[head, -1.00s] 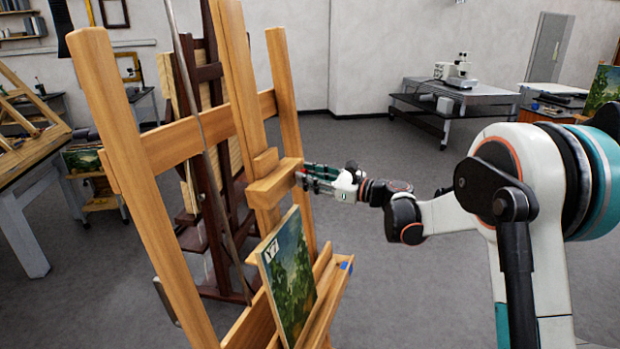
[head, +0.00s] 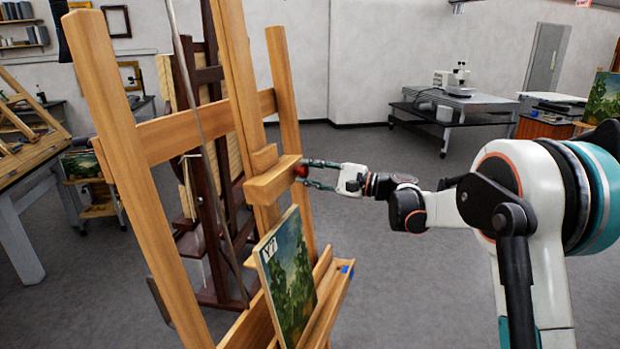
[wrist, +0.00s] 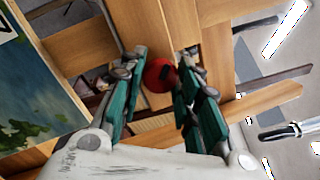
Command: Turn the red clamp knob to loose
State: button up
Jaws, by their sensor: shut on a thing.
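The red clamp knob (wrist: 159,75) sits on the easel's wooden clamp block (head: 271,182). In the head view a bit of the red knob (head: 301,170) shows at the block's right end. My gripper (head: 309,174) reaches it from the right. In the wrist view my gripper (wrist: 158,83) has one green finger on each side of the knob, shut on it. The far side of the knob is hidden.
A landscape painting (head: 288,274) leans on the easel's lower ledge (head: 325,312), below my gripper. The easel's right upright (head: 284,95) stands close behind the knob. A dark easel (head: 206,130) is behind. The floor to the right is clear up to a microscope table (head: 455,106).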

jog(key=n, duration=0.3)
jog(key=n+g+b, duration=0.1)
jog(key=n, duration=0.3)
jog(key=shift+w+g, duration=0.1)
jog(key=shift+g, duration=0.2)
jog(key=n, duration=0.3)
jog(key=n+g, duration=0.1)
jog(key=n, duration=0.3)
jog(key=shift+r+h, duration=0.1)
jog(key=shift+h, duration=0.2)
jog(key=n+h, duration=0.1)
jog(key=n, duration=0.5)
jog(key=shift+w+n+p, duration=0.1)
jog(key=shift+n+p, duration=0.2)
jog(key=shift+p, duration=0.1)
jog(key=n+h, duration=0.1)
jog(key=n, duration=0.5)
jog(key=shift+r, duration=0.1)
jog(key=o, duration=1.1)
jog(key=shift+c, duration=0.2)
jog(key=shift+d, duration=0.2)
